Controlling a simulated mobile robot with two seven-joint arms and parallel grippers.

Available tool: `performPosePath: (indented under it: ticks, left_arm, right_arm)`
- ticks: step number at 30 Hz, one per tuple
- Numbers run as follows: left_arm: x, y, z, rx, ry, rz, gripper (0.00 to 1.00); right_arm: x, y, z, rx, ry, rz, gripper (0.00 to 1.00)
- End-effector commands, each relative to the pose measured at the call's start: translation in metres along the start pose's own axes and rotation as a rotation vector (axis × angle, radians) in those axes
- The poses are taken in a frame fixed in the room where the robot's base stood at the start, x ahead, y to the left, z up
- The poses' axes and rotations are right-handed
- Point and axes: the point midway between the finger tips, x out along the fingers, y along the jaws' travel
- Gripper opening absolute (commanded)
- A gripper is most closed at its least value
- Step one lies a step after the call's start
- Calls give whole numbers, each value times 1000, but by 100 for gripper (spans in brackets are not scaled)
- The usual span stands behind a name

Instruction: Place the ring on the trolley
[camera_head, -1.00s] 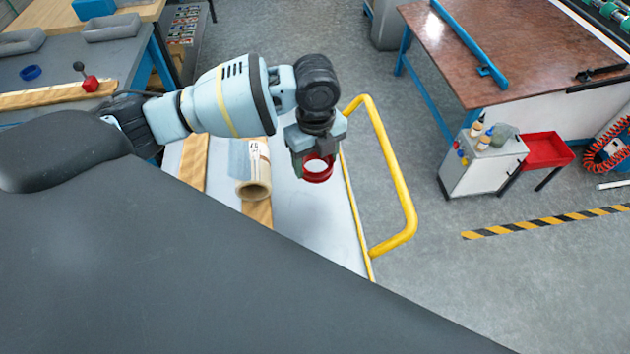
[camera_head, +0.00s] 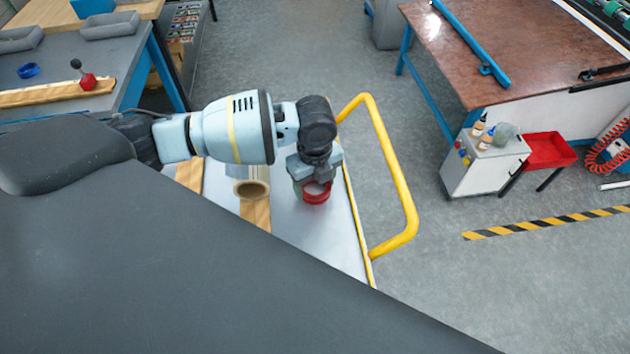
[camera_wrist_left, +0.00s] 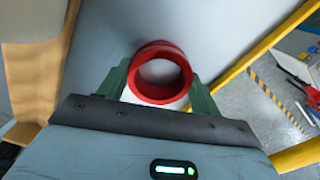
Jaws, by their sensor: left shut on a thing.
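The red ring (camera_head: 317,192) is held by my left gripper (camera_head: 315,182) over the grey top of the trolley (camera_head: 312,237), near the yellow handle. In the left wrist view the ring (camera_wrist_left: 160,54) sits between the two green fingers of the gripper (camera_wrist_left: 166,83), which are shut on it from both sides. The trolley top (camera_wrist_left: 110,30) lies just under the ring there; I cannot tell whether the ring touches it. My right gripper is not in view.
The yellow handle (camera_head: 405,200) rises at the trolley's right edge. A workbench (camera_head: 60,62) with a blue ring (camera_head: 28,71) stands at the upper left. Bare trolley top lies below the ring.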

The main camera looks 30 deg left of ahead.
Motion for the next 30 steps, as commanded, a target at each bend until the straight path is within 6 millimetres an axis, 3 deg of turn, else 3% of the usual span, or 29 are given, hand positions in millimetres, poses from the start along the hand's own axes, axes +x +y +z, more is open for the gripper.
performPosePath:
  ticks: [6,7,12,23,30]
  left_arm:
    - [3,0,0,0,0,-1,38]
    - [3,0,0,0,0,-1,67]
    - [3,0,0,0,0,0,86]
    - [-4,0,0,-1,-1,-1,86]
    - [-44,-1,1,0,-2,-6,86]
  right_arm:
    - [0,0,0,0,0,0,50]
    - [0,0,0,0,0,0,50]
    - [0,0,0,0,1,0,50]
    - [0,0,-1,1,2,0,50]
    - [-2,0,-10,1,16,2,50]
